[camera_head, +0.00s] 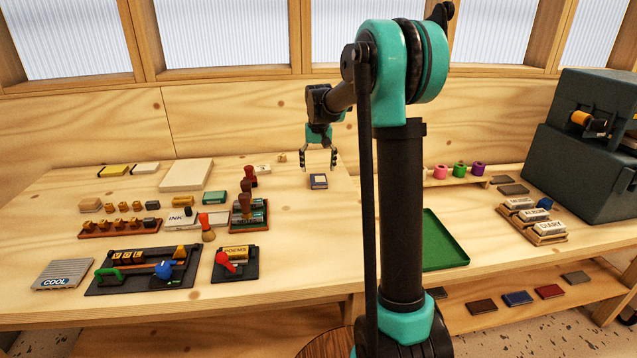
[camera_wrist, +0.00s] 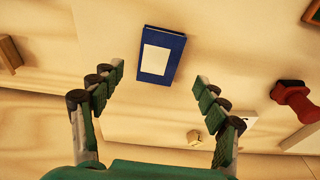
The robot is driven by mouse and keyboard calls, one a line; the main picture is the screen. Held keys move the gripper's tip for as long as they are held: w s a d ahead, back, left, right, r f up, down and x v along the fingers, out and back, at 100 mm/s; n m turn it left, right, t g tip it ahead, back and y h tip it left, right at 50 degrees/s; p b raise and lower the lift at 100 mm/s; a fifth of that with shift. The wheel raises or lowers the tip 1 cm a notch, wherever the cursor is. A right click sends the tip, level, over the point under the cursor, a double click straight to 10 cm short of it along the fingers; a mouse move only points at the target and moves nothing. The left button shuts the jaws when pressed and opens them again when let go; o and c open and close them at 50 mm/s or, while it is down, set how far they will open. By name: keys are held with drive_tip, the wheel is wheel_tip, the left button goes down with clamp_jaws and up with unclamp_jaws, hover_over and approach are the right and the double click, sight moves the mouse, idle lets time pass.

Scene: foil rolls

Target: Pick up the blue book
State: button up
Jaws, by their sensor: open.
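The blue book (camera_head: 318,181) lies flat on the wooden table in the head view, just below my gripper. In the wrist view the blue book (camera_wrist: 176,56) has a white label on its cover and lies a little beyond the fingertips, between their lines. My gripper (camera_head: 319,163) is open and empty above the table, pointing down. In the wrist view my gripper (camera_wrist: 158,78) shows its two fingers spread wide on either side, not touching the book. Another blue book (camera_head: 517,298) lies on the lower shelf at the right.
Red-handled stamps (camera_head: 250,177) stand left of the book; one also shows in the wrist view (camera_wrist: 293,100). A green tray (camera_head: 446,240) lies right of my arm. A dark machine (camera_head: 590,140) stands at the far right. The table around the book is mostly clear.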

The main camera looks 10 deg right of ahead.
sight(319, 179)
drive_tip(key=shift+w+d+f, duration=0.15)
drive_tip(key=shift+f, duration=2.15)
drive_tip(key=shift+f, duration=0.2)
drive_tip(key=c, duration=1.3)
